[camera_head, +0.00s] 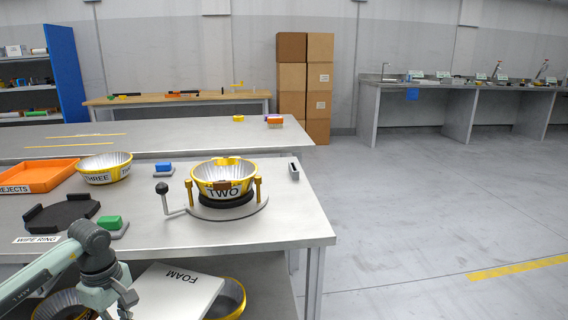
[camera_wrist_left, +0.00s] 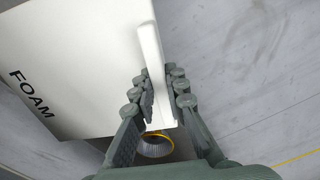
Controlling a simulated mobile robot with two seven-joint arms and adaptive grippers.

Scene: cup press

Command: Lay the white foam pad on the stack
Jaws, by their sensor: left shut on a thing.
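The white foam pad (camera_head: 170,294), lettered FOAM, is at the bottom of the head view, in front of the table's near edge. My left gripper (camera_head: 118,304) is at its left side. A silver bowl with a yellow band labelled TWO (camera_head: 223,191) sits on a black ring (camera_head: 226,199) on a grey round base, between two yellow posts. I cannot tell whether other bowls are nested in it. My right gripper is not in view.
A crank handle (camera_head: 162,190) is left of the base. A yellow-rimmed bowl (camera_head: 236,292) is below table height.

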